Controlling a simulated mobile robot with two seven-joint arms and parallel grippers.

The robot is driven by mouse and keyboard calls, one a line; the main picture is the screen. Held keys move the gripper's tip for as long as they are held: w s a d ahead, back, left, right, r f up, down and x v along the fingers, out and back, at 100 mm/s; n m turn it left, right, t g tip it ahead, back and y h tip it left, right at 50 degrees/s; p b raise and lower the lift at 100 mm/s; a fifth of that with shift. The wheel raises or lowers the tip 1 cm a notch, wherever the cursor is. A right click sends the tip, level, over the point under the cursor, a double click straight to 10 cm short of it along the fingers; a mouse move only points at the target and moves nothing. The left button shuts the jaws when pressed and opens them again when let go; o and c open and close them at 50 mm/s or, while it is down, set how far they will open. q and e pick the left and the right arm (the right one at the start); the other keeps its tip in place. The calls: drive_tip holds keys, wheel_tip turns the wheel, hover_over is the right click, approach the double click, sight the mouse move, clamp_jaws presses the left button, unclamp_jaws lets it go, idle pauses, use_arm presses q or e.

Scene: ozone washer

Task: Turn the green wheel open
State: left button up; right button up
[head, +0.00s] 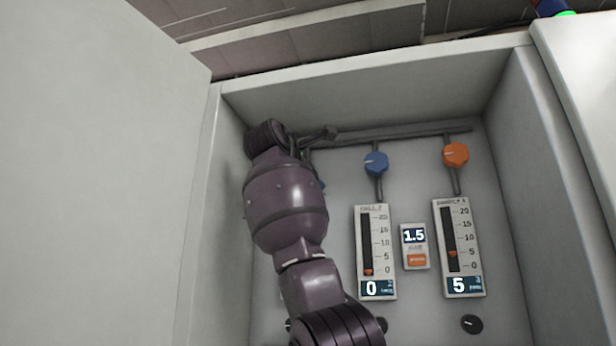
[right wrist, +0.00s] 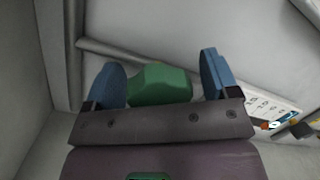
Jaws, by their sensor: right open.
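The green wheel (right wrist: 160,84) shows in the right wrist view, between the two blue fingers of my right gripper (right wrist: 168,82). The fingers stand apart, one on each side of the wheel. I cannot tell whether either finger touches it. In the head view my right arm reaches into the cabinet, and its forearm and wrist cover the left part of the panel. The green wheel is hidden there behind my arm. My left gripper is not in either view.
The cabinet's back panel carries a blue knob (head: 376,163), an orange knob (head: 455,154), two flow gauges reading 0 (head: 376,250) and 5 (head: 458,247), and a small display (head: 414,246) reading 1.5. A dark knob (head: 471,324) sits below. The cabinet's side walls stand close on both sides.

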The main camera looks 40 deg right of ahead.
drive_tip(key=shift+c, duration=0.2)
drive_tip(key=c, duration=0.9)
